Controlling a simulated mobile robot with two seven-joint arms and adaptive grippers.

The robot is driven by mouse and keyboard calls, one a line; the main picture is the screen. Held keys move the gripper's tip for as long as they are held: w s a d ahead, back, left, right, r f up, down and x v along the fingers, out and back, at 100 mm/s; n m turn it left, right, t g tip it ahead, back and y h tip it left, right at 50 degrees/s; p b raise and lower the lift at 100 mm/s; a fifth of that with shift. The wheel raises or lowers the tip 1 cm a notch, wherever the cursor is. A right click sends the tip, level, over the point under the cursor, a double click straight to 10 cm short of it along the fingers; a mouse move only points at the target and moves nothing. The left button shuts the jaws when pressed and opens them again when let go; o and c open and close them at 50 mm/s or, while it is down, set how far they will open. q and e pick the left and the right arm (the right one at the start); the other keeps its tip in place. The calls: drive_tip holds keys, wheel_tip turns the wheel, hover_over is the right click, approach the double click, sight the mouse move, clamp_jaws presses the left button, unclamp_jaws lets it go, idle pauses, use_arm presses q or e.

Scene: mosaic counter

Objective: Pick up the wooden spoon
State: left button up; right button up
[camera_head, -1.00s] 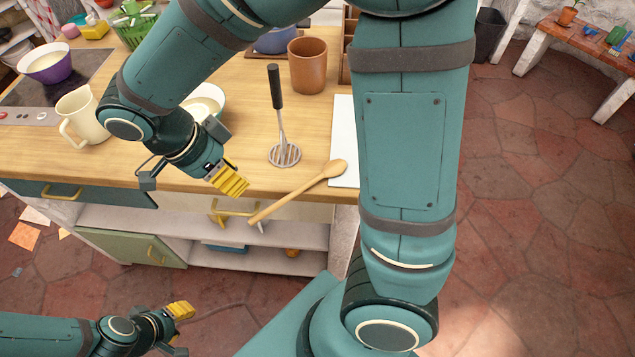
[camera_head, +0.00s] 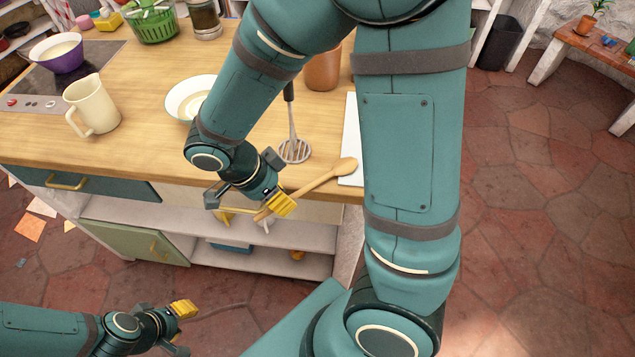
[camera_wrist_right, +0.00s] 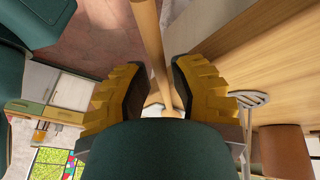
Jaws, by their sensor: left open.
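The wooden spoon (camera_head: 322,180) lies at the counter's front edge, its bowl toward the right and its handle sticking out over the edge. My right gripper (camera_head: 281,204) is at the handle, just in front of the counter, and hides part of it. In the right wrist view the gripper's yellow fingers (camera_wrist_right: 160,88) are apart, and the spoon handle (camera_wrist_right: 150,40) shows in the gap between them, with space on both sides. I cannot tell how deep the handle sits. My left gripper (camera_head: 183,309) is open and empty, low at the lower left, away from the counter.
A masher (camera_head: 294,150) lies just behind the spoon. A white board (camera_head: 351,145) lies by the spoon's bowl. A bowl (camera_head: 188,97), a cream jug (camera_head: 92,105) and a brown cup (camera_head: 323,70) stand on the counter (camera_head: 140,135). Open shelves (camera_head: 290,235) are below.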

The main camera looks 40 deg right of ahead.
drive_tip(key=shift+s+d+f, duration=0.15)
drive_tip(key=shift+f, duration=0.3)
clamp_jaws()
drive_tip(key=shift+r, duration=0.1)
